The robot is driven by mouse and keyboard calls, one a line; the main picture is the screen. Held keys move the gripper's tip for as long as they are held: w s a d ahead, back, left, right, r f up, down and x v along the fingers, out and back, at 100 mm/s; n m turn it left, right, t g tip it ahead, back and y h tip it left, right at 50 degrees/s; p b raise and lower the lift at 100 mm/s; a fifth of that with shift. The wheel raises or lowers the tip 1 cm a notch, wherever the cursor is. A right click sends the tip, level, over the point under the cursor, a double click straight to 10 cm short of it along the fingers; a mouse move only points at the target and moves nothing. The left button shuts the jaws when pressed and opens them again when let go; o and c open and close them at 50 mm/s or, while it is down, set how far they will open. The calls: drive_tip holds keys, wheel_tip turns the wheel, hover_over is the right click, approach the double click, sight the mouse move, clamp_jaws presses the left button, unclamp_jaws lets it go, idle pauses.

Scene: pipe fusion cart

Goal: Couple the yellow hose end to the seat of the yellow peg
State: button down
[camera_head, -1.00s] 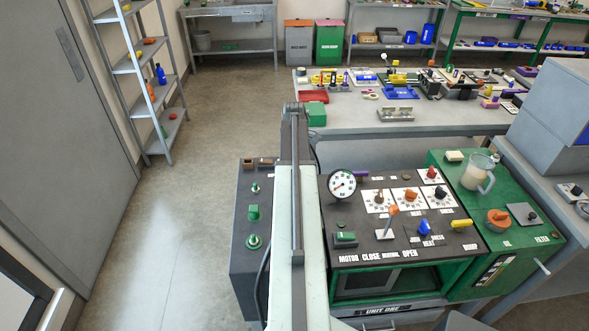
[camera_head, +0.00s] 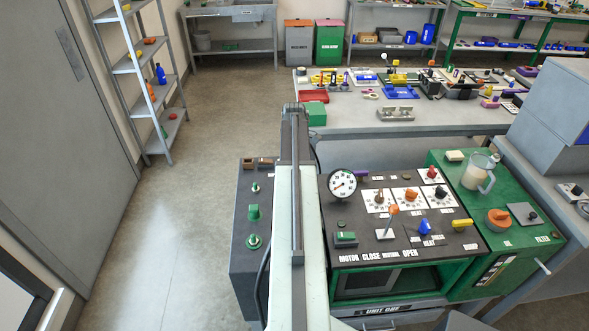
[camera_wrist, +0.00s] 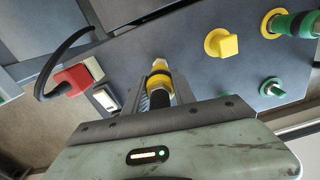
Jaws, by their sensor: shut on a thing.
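In the wrist view, my gripper (camera_wrist: 159,95) is shut on the yellow-banded hose end (camera_wrist: 159,80), which has a pale metallic tip and a dark part behind the band. A yellow peg with a squared head (camera_wrist: 229,45) stands on a round yellow seat (camera_wrist: 213,42) on the dark panel, up and right of the hose end. The hose end looks apart from it; the gap in depth is hard to judge. In the head view, the gripper and hose end are hidden.
In the wrist view, a green fitting (camera_wrist: 293,24) beside a yellow ring and a green knob (camera_wrist: 272,88) lie right. A red connector (camera_wrist: 73,79) with a black cable is left. The head view shows a control console (camera_head: 400,215) right of my arm and open floor left.

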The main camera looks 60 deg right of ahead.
drive_tip(key=shift+f+b, duration=2)
drive_tip(key=shift+f, duration=0.05)
drive_tip(key=c, duration=0.9)
unclamp_jaws()
drive_tip(key=shift+r, duration=0.1)
drive_tip(key=shift+c, duration=0.2)
wheel_tip(320, 180, up, 8)
drive_tip(key=p, duration=0.8)
